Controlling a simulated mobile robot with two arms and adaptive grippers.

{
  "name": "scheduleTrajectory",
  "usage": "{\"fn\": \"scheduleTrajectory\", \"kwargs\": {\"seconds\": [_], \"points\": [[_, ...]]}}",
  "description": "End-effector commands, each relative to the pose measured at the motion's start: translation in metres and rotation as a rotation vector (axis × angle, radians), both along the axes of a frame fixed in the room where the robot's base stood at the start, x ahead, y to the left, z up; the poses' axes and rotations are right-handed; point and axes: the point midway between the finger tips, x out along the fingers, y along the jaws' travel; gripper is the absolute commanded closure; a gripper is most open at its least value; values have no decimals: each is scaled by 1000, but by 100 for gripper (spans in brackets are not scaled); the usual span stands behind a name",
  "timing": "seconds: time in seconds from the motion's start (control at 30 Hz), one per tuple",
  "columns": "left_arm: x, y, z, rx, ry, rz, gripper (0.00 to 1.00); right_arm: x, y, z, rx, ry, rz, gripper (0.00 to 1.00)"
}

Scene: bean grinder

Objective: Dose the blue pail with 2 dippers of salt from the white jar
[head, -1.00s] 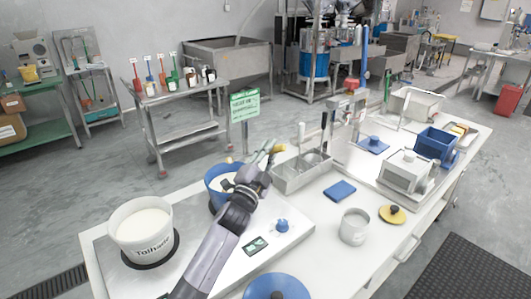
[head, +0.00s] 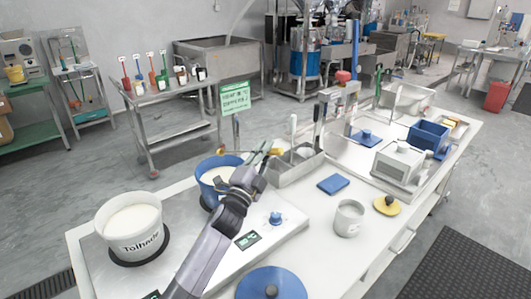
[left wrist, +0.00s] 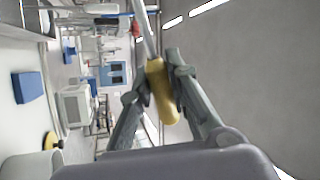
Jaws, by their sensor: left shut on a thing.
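The blue pail (head: 206,189) stands on the steel plate with pale contents inside. A large white tub (head: 134,247) with dark lettering stands to its left, filled with white material. A smaller white jar (head: 346,224) stands open on the right of the table; which of the two is the salt jar I cannot tell. My left gripper (head: 264,154) is beside the pail's right rim, shut on the yellow handle of a dipper. The handle (left wrist: 160,88) lies between the fingers in the left wrist view, with a metal shaft (left wrist: 145,30) running out of frame. The dipper's bowl is not clear.
A steel bin (head: 293,172) stands behind the gripper. A blue lid (head: 250,286), a yellow lid (head: 386,206) and a blue pad (head: 333,184) lie on the table. A green sign (head: 235,99) stands behind the pail. A white machine (head: 398,163) stands farther right.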

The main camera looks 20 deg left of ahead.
Motion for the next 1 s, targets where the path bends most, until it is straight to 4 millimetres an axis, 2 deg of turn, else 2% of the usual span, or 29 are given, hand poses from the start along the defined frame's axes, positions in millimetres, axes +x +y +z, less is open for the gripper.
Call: {"fn": "scheduleTrajectory", "kwargs": {"seconds": [0.3, 0.43, 0.6, 0.7, 1.0], "points": [[0, 1, 3, -9, 0, 1, 100, 0, 0, 2, 0, 0, 1, 56], [6, 13, 29, -113, 23, 7, 100, 0, -1, 16, -1, 0, 1, 56], [16, 39, 75, -377, 86, 10, 100, 1, -2, 40, -2, 0, 2, 56], [20, 49, 93, -510, 122, 5, 100, 1, -3, 50, -3, -1, 2, 56], [25, 67, 108, -687, 171, 1, 100, 1, -3, 65, -4, -1, 2, 56]]}}
